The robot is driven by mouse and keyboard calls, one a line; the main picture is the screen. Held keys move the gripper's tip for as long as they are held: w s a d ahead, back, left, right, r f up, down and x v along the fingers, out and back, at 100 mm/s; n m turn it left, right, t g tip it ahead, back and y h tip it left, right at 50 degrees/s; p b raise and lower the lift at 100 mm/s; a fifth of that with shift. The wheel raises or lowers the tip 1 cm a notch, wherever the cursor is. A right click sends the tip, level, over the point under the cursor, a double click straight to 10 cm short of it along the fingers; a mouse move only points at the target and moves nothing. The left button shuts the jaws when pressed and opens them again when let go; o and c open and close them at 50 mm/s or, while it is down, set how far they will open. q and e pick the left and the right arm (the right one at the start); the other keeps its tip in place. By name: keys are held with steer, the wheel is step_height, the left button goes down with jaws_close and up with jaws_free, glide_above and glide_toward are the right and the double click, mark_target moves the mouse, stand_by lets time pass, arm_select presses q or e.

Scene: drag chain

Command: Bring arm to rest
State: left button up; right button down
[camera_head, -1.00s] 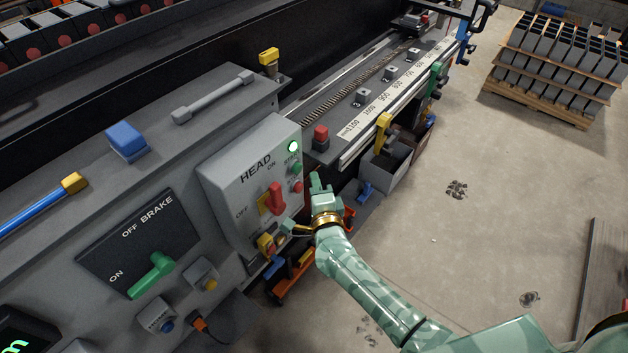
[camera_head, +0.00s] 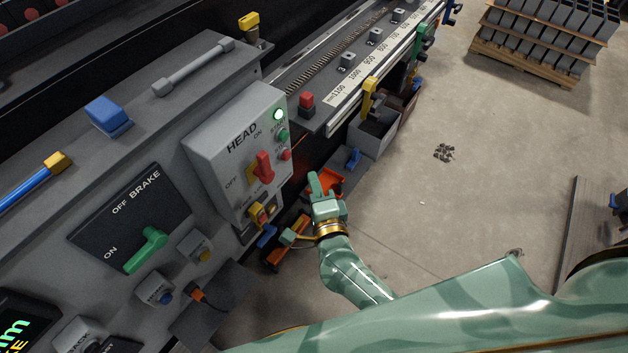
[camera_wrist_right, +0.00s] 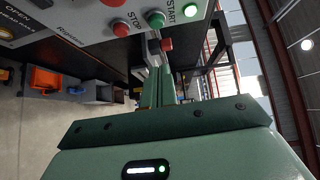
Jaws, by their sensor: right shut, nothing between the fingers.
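My right gripper (camera_head: 316,182), pale green with a gold band behind it, is in the head view to the right of the HEAD panel's lower right edge. Its fingers are together with nothing between them. The right wrist view also shows the shut fingers (camera_wrist_right: 159,75), pointing toward the panel's START and STOP buttons. I see no contact with the panel, though the exact gap cannot be told. My right arm (camera_head: 470,310) crosses the lower right of the head view. My left gripper is not in the head view.
The HEAD panel (camera_head: 236,150) has a red lever (camera_head: 264,167) and a lit green lamp (camera_head: 278,114). A BRAKE plate (camera_head: 130,220) with a green lever is at left. Grey and orange bins stand below the rail. Open concrete floor (camera_head: 480,190) lies to the right.

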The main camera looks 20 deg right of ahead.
stand_by(0.4)
steer(key=s+f+n+g+y+b, duration=0.1)
steer(key=s+f+n+g+y, duration=0.25)
steer(key=f, duration=0.55)
steer(key=s+f+n+g+b, duration=0.15)
steer(key=s+f+n, duration=0.25)
steer(key=f+n, duration=0.4)
steer(key=s+f+n+g+y+b, duration=0.1)
steer(key=s+f+n+g, duration=0.25)
steer(key=f, duration=0.65)
steer(key=s+d+f+n+g+h+b, duration=0.1)
steer(key=s+d+f+n+g+b, duration=0.1)
steer(key=s+d+f, duration=0.2)
steer(key=s+d+f+n+g+h+b, duration=0.1)
steer(key=s+d+f+n+g+b, duration=0.1)
steer(key=s+f, duration=0.8)
steer(key=s+d+f+n+g+h+b, duration=0.1)
steer(key=s+d+f+n+g+b, duration=0.2)
steer(key=s, duration=1.2)
steer(key=d+f+g, duration=0.1)
steer(key=d+f, duration=0.2)
steer(key=f, duration=0.2)
steer(key=shift+s+d, duration=0.25)
steer(key=shift+d, duration=0.05)
steer(key=shift+h, duration=0.25)
